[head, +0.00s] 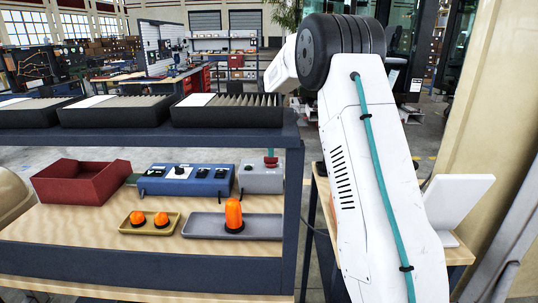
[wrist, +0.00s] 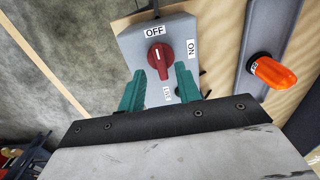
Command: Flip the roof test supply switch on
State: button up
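The supply switch is a grey box (wrist: 128,42) with a red rotary knob (wrist: 160,57) on its face. The white mark on the knob points up to the OFF label (wrist: 154,31); the ON label (wrist: 191,47) is to the right and a third label, partly readable, is below. My gripper (wrist: 160,70) is open, its teal fingers apart on either side of the knob's lower part, with gaps to it. In the head view the grey box (head: 262,181) sits at the shelf's right end, the red knob on its top; most of my gripper is hidden there.
A blue switch box (head: 186,181) stands left of the grey box, with a red bin (head: 82,183) farther left. An orange beacon (head: 234,214) stands on a grey tray (head: 204,226) in front. The upper shelf (head: 150,133) with black trays overhangs this level.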

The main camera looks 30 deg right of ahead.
aim_at(271, 161)
jog(key=shift+f, duration=1.55)
grip_shut()
